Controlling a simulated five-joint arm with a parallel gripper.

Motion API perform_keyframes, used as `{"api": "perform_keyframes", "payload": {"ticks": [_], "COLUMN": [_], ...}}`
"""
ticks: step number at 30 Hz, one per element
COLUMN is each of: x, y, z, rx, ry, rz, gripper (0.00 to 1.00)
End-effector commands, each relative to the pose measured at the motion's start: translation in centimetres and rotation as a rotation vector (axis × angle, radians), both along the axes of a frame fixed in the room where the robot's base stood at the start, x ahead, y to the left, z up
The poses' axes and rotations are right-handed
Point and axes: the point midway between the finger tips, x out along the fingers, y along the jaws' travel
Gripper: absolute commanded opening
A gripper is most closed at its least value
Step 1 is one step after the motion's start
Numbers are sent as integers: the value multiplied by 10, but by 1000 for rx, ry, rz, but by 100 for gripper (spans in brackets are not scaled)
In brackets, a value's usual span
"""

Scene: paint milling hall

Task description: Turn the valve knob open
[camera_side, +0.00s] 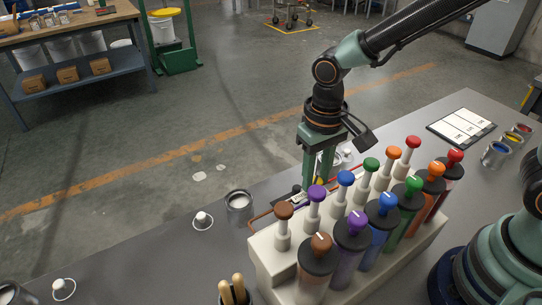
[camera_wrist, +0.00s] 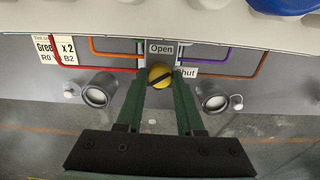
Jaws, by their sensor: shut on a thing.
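The valve knob (camera_wrist: 160,76) is round and yellow with a dark bar across it. The bar slants from lower left to upper right, level with neither label exactly. An "Open" label (camera_wrist: 161,48) is above the knob. A partly hidden label reading "hut" (camera_wrist: 189,73) is to its right. My gripper (camera_wrist: 159,84) has its green fingers on both sides of the knob, shut on it. In the side view my gripper (camera_side: 319,178) reaches down behind the dispenser rack (camera_side: 273,262), where only a speck of yellow shows between the fingers.
Coloured plungers, including a brown one (camera_side: 283,212), stand in rows on the rack close to my gripper. Coloured pipes, including a red one (camera_wrist: 95,69), run along its face. Open cans (camera_wrist: 98,91) (camera_wrist: 213,98) flank the fingers. A label card (camera_side: 461,125) lies at the back right.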

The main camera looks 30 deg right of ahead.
Motion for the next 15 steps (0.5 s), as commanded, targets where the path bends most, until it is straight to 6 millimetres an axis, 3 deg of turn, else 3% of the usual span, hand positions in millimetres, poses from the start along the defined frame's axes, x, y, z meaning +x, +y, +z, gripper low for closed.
{"api": "perform_keyframes", "payload": {"ticks": [15], "x": [0], "y": [0], "z": [1], "rx": [0], "ry": [1], "rz": [490], "gripper": [0]}}
